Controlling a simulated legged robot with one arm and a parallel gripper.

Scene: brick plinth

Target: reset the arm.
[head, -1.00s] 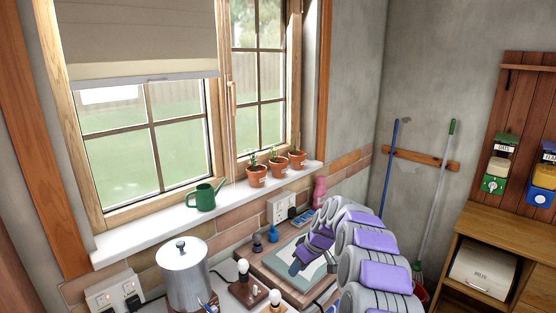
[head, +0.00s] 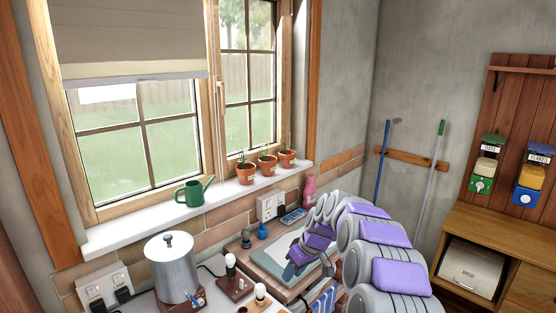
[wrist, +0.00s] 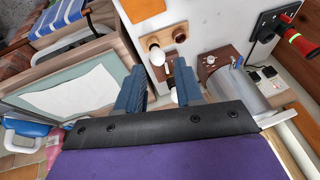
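My gripper (wrist: 160,70) shows its two blue fingers apart in the wrist view, with nothing held between them. In the head view my arm curves in from the lower right, and its end (head: 290,270) is over the wooden board with a pale sheet (head: 268,258) on the counter. Whether it touches the board cannot be told. In the wrist view the board's sheet (wrist: 70,95) is left of the fingers, and light bulbs on small wooden bases (wrist: 165,50) are beyond them.
A green watering can (head: 194,192) and potted plants (head: 266,165) line the windowsill. A pink bottle (head: 310,188) and sockets (head: 270,206) are by the wall. A wooden cabinet (head: 515,240) stands at the right.

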